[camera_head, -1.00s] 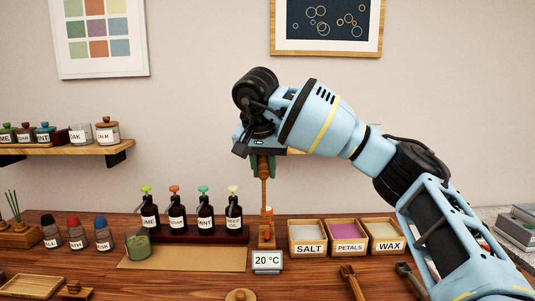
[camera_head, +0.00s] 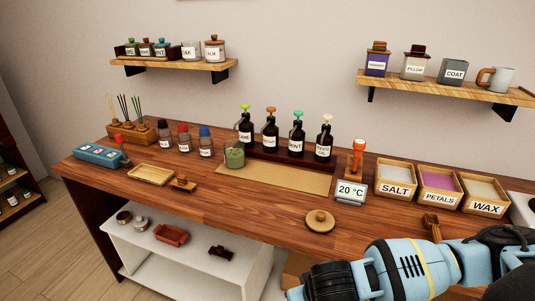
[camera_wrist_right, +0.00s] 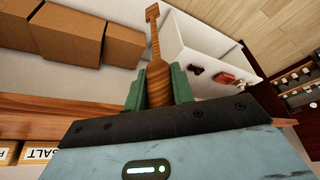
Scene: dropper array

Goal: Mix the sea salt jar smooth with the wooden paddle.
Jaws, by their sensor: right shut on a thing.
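A wooden paddle (camera_wrist_right: 157,60) is held between the green fingers of my right gripper (camera_wrist_right: 158,88) in the right wrist view, its narrow end pointing away. In the head view my right arm enters at the bottom right, and its fingers and the paddle are out of frame. A glass jar (camera_head: 234,157) with green contents stands on the tan mat (camera_head: 285,177); I cannot read a sea salt label on it. A wooden box labelled SALT (camera_head: 396,189) holds pale contents on the right of the table. My left gripper is not in view.
Several dark pump bottles (camera_head: 297,140) stand behind the mat. A round wooden lid (camera_head: 320,220) lies near the front edge. A white shelf unit (camera_head: 190,262) is below the table.

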